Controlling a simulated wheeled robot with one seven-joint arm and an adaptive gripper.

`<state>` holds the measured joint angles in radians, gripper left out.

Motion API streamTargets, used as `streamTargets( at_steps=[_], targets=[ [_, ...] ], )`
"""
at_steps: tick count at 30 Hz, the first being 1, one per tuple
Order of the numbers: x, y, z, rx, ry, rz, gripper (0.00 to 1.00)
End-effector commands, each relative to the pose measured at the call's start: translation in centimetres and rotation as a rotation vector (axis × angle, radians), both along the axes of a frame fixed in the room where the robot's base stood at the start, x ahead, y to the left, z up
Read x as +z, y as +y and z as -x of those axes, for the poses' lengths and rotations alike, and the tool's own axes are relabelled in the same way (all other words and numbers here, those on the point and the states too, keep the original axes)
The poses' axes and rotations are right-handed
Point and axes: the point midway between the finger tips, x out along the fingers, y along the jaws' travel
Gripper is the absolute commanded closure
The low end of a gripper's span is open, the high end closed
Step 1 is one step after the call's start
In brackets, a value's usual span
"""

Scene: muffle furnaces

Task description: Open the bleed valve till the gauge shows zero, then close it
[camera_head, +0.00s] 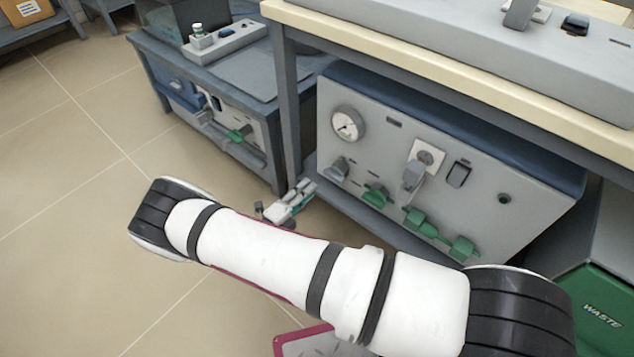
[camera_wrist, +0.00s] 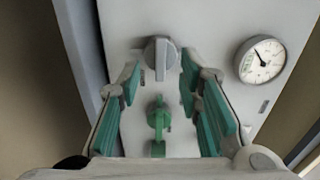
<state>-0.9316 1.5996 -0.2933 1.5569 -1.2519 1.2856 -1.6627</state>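A grey cabinet panel (camera_head: 440,180) carries a round white gauge (camera_head: 348,123), also at the right in the wrist view (camera_wrist: 260,58). Its dark needle stands off-centre; I cannot read the scale. A grey lever knob (camera_head: 338,168) sits below the gauge, with a green valve handle (camera_head: 376,195) beside it. In the wrist view the grey knob (camera_wrist: 160,55) and a green handle (camera_wrist: 158,122) line up between my fingers. My gripper (camera_wrist: 160,76) is open and empty, with teal pads. In the head view it (camera_head: 295,200) is at the panel's lower left. No label marks the bleed valve legibly.
More green handles (camera_head: 420,222) (camera_head: 462,248) sit to the right on the panel, below a grey lever switch (camera_head: 413,174). A table leg (camera_head: 288,110) stands close left of the panel, and a benchtop (camera_head: 440,70) overhangs it. A green waste bin (camera_head: 598,305) is at right.

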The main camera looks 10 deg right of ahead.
Motion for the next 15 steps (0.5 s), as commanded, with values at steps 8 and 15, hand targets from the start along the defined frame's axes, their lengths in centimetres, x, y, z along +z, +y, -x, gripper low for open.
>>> streamTargets(
  at_steps=[8, 15],
  targets=[
    [0.0, 3.2, 2.2, 0.0, 0.0, -0.001, 0.68],
    [0.0, 3.6, 2.6, 0.0, 0.0, -0.001, 0.68]
  ],
)
